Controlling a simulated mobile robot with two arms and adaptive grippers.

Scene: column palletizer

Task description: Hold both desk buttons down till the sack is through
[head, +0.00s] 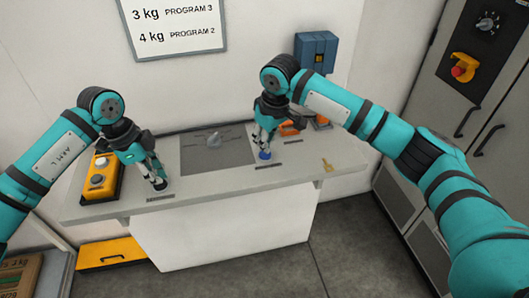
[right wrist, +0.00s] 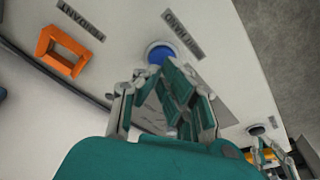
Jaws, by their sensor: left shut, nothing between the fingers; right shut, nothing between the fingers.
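The desk (head: 225,195) has a blue button (head: 264,155), which also shows in the right wrist view (right wrist: 157,53). My right gripper (head: 263,150) is shut and points down at the blue button; I cannot tell whether it presses it. A dark button (right wrist: 257,130) shows in the right wrist view. My left gripper (head: 159,184) is shut and empty, tips low over the desk's front left; it hides most of that button in the head view. Contact there is unclear. A brown printed sack or carton (head: 20,275) is partly visible at the lower left.
A yellow control box (head: 100,178) stands at the desk's left. A grey panel with a lever (head: 213,143) lies between my arms. A grey cabinet (head: 470,90) stands right.

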